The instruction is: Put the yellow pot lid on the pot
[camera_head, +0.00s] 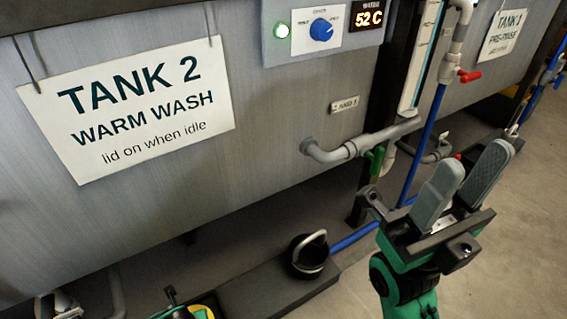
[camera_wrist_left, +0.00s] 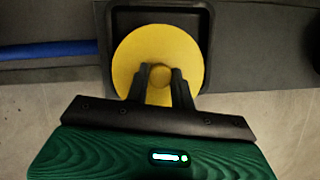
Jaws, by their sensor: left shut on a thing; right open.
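The yellow pot lid (camera_wrist_left: 139,58) is a round disc with a knob in the middle. My left gripper (camera_wrist_left: 160,80) is shut on this knob, and its fingers cover part of the lid. In the head view only a small part of the yellow lid (camera_head: 200,312) shows at the bottom edge. A dark round vessel with a light hoop handle, apparently the pot (camera_head: 306,262), stands on the low ledge to its right. My right gripper (camera_head: 457,190) is open and empty, in front of the pipes.
A dark square frame or tray (camera_wrist_left: 204,18) lies behind the lid in the left wrist view; its inside is mostly hidden. A blue hose (camera_head: 357,234) runs along the ledge. The grey tank (camera_head: 262,125) rises behind. Open floor (camera_head: 520,230) is at the right.

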